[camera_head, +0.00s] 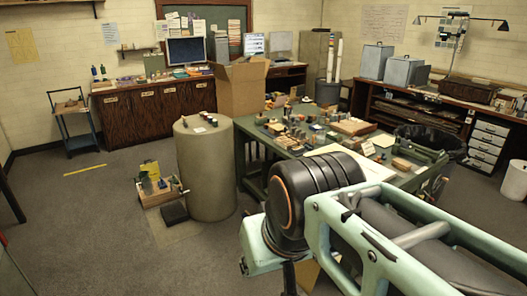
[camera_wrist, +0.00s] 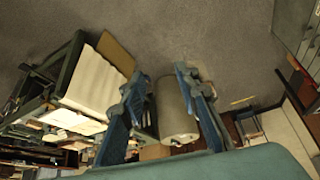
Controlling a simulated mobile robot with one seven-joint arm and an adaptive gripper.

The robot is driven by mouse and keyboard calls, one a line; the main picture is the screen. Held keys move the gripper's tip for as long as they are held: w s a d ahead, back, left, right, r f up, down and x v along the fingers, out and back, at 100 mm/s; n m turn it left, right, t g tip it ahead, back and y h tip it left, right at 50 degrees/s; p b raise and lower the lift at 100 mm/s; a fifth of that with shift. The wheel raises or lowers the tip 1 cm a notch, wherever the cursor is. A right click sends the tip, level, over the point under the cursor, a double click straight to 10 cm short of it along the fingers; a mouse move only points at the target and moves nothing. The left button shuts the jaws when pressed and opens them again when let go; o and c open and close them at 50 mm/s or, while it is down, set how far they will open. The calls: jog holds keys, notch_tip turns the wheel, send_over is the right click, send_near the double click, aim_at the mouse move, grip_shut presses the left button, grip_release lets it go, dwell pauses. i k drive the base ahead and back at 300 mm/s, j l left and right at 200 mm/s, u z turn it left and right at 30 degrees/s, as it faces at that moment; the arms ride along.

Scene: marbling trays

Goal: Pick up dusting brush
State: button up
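I cannot pick out a dusting brush in either view; small items on the table and on the drum are too small to tell apart. My gripper (camera_wrist: 159,76) shows in the wrist view, with its two blue fingers spread wide apart and nothing visible held between them. The grey-beige drum (camera_wrist: 178,108) appears in the background between the fingers. In the head view my arm fills the lower right, and my gripper's fingers do not show there.
The green worktable (camera_head: 245,160) holds many small items and a cardboard box stands near it (camera_head: 240,88). The drum (camera_head: 207,170) has small items on top. A wooden crate (camera_head: 158,196) lies on the floor. The left floor is largely clear. A black-lined bin (camera_head: 432,142) stands right.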

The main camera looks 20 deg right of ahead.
aim_at(405, 167)
jog(key=z, duration=1.25)
